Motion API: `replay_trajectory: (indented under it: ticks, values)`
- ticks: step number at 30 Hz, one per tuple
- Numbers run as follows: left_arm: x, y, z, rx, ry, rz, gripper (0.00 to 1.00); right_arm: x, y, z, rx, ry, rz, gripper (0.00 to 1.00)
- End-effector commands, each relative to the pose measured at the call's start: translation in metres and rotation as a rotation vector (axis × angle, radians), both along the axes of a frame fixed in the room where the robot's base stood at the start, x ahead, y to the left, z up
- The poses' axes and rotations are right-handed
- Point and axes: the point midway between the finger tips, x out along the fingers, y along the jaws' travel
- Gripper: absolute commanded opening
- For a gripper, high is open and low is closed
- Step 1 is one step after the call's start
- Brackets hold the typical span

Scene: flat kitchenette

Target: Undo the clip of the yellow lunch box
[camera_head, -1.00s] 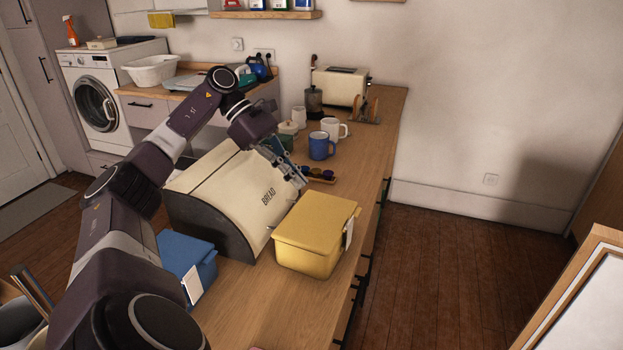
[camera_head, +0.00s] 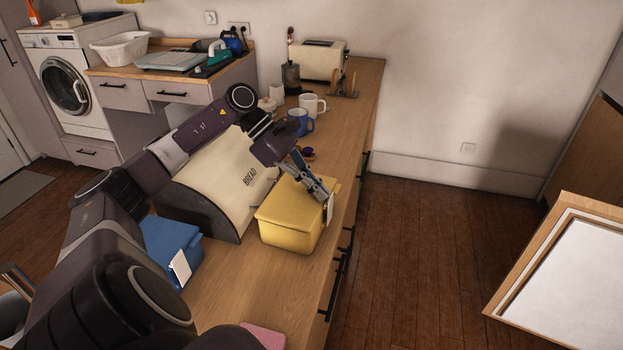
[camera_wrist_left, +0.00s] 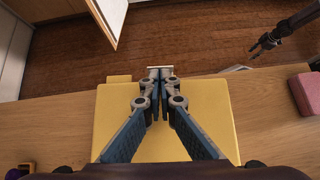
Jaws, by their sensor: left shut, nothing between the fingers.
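The yellow lunch box (camera_head: 285,228) stands on the counter beside the bread box, lid down. Its white clip (camera_head: 330,208) is on the right side. My left gripper (camera_head: 323,195) is over the lid's right edge, fingers shut and empty, tips close to the clip's top. In the left wrist view the shut fingertips (camera_wrist_left: 160,73) reach the far edge of the yellow lid (camera_wrist_left: 215,105). A pale strip of the clip (camera_wrist_left: 159,67) shows just at the tips; I cannot tell whether they touch. My right gripper (camera_wrist_left: 262,44) seems to show in the wrist view, too small to judge.
The cream bread box (camera_head: 225,175) stands left of the lunch box. A blue lunch box (camera_head: 165,248) with a white clip is nearer. A pink block (camera_head: 265,334) lies at the near counter edge. Mugs (camera_head: 311,105) stand behind. Open floor (camera_head: 410,260) is on the right.

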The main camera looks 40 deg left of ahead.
Motion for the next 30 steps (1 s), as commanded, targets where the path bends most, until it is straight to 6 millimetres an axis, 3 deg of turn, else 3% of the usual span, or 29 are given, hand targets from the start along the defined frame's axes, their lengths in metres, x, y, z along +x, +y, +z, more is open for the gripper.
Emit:
replay_trajectory:
  ticks: [30]
  values:
    - [0.006, -0.013, 0.007, 0.128, 0.054, -0.003, 0.00, 0.001, -0.007, 0.020, -0.008, -0.002, 0.003, 0.40]
